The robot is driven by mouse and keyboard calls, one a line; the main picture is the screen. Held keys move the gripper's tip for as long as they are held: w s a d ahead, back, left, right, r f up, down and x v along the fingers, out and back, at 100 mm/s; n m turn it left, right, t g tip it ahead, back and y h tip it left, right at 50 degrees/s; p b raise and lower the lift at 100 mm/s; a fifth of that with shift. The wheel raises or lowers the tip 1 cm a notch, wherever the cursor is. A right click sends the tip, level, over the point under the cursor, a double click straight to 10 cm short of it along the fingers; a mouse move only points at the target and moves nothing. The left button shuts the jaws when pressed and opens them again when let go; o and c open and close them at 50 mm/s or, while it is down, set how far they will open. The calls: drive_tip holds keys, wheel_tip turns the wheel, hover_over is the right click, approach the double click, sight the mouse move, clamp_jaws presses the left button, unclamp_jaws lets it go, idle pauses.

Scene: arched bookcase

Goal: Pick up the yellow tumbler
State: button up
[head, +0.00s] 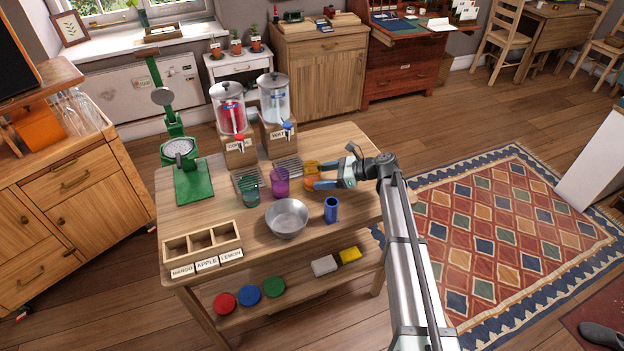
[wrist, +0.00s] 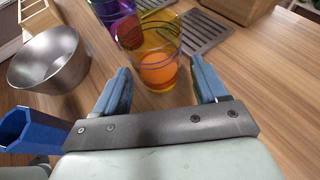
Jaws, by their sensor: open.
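The yellow tumbler (wrist: 132,42) is see-through amber and stands upright on the wooden table. In the head view the tumbler (head: 311,166) is partly hidden by my gripper. My gripper (head: 319,178) comes in from the right, low over the table. In the wrist view its two blue fingers (wrist: 160,72) are apart, one on each side of the tumbler's lower part, with gaps visible. The tumbler is at the fingertips and not held.
A purple tumbler (head: 280,182) and a green tumbler (head: 250,190) stand left of the yellow one. A metal bowl (head: 287,218) and a blue cup (head: 331,210) are in front. Two drink dispensers (head: 230,110) stand behind, with drip grates (wrist: 200,32). Free table lies right of my gripper.

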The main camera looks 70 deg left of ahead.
sight(310, 179)
drive_tip(key=shift+x, duration=2.5)
drive_tip(key=shift+d, duration=0.1)
drive_tip(key=c, duration=0.9)
